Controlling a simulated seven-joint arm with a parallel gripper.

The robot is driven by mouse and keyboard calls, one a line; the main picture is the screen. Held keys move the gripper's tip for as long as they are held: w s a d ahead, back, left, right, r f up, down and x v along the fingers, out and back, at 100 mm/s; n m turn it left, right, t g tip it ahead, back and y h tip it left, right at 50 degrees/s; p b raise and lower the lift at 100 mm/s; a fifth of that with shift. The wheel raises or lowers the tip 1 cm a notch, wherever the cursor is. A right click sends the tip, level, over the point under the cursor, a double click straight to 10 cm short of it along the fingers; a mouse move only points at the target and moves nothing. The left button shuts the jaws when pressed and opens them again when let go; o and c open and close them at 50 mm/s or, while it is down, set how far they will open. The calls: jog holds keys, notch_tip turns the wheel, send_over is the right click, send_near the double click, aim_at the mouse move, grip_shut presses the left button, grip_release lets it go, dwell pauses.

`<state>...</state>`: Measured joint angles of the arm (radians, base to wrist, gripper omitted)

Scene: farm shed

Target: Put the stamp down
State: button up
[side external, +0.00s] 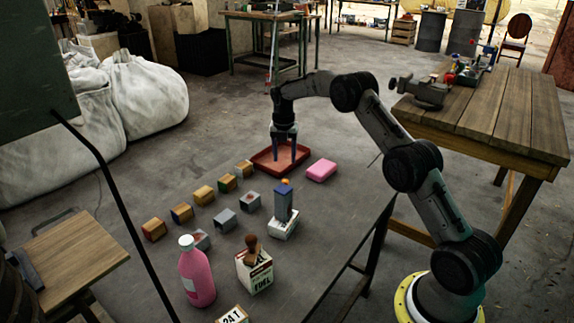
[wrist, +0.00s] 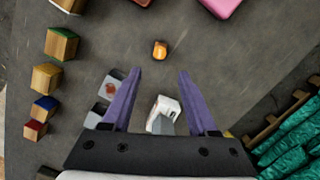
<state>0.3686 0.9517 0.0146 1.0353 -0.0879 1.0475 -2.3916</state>
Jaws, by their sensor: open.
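What looks like the stamp, a brown wooden knob-handled piece (side external: 252,243), stands in the side view on or against the top of a white FUEL carton (side external: 256,274); I cannot tell which. I cannot make it out in the wrist view. My gripper (side external: 284,156) points down, well behind the carton, and in the side view overlaps the red tray (side external: 262,166). Its two blue fingers are apart with nothing between them, also in the wrist view (wrist: 159,74). Grey blocks stand at the middle; one (side external: 251,202) has a red mark, as in the wrist view (wrist: 115,79).
A blue-grey upright piece (side external: 283,206) stands on a white base (side external: 284,228). A small orange item (wrist: 160,50) lies beyond my fingertips. Several wooden blocks (side external: 204,195) form a row at the left. A pink bottle (side external: 197,276) and pink block (side external: 321,170) stand apart.

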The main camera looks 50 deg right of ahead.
jog(key=s+a+r+m+t, duration=0.1)
jog(key=s+a+r+m, duration=0.6)
jog(key=r, duration=0.4)
jog(key=s+a+r+m+t, duration=0.1)
jog(key=s+a+r+m, duration=0.3)
jog(key=s+a+r, duration=0.55)
jog(key=s+a+m+t, duration=0.1)
jog(key=s+a+m, duration=0.2)
jog(key=s, duration=0.9)
jog(key=s+a+m+t+y, duration=0.1)
jog(key=s+a+m, duration=0.3)
jog(key=s+m, duration=0.5)
jog(key=s, duration=0.3)
jog(key=shift+f+m+t, duration=0.3)
jog(key=shift+f+t, duration=0.1)
